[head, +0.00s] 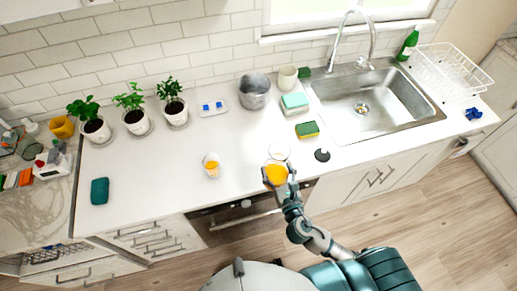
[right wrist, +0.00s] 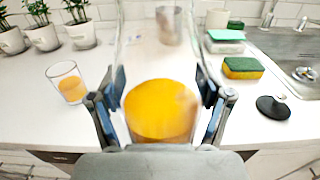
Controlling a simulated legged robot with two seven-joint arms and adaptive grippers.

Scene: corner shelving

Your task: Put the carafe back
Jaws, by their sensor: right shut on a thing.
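The carafe (right wrist: 160,112) is clear glass with orange liquid in its lower part. My right gripper (right wrist: 162,92) is shut on it, one finger on each side, in the right wrist view. In the head view the carafe (head: 277,172) is at the counter's front edge, in my right gripper (head: 279,182). I cannot tell whether its base touches the counter. A glass with orange liquid (head: 212,166) stands on the counter to the left; it also shows in the right wrist view (right wrist: 70,84). My left gripper is not in view.
The white counter (head: 150,180) has clear room at left and middle. Potted plants (head: 134,118), a small tray (head: 212,107) and a metal pot (head: 254,92) stand at the back. Sponges (head: 307,130), a black stopper (head: 322,155) and the sink (head: 365,103) are to the right.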

